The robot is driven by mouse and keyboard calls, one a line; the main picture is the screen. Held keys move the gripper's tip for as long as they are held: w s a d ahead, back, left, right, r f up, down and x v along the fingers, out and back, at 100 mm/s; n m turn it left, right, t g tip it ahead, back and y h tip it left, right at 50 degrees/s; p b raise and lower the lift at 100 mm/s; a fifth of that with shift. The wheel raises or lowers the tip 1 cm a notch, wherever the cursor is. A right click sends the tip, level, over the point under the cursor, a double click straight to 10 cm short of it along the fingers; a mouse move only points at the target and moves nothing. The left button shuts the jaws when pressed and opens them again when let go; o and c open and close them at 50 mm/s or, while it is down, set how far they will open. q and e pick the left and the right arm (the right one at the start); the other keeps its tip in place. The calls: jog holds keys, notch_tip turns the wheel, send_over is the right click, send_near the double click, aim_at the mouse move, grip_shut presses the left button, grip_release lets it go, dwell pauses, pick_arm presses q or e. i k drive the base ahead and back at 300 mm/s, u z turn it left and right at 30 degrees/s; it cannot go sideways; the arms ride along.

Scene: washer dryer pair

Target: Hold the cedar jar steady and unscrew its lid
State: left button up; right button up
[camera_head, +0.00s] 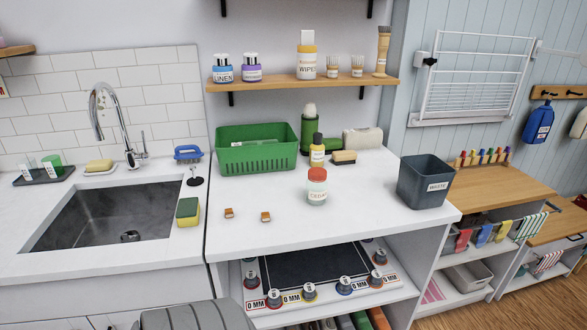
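The cedar jar (317,197) stands upright on the white counter, right of its middle. It is a small clear or pale jar with a label that seems to read "CEDAR". Its red lid (317,174) sits on top; how tightly it is screwed cannot be told. Nothing touches the jar. Neither of my grippers shows in the head view.
A green basket (256,160), a yellow-labelled bottle (317,153) and a brush (343,157) stand behind the jar. A grey waste bin (425,183) stands to its right. The counter before the jar is clear.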

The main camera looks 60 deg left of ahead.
aim_at(317, 192)
jog(key=u, duration=1.7)
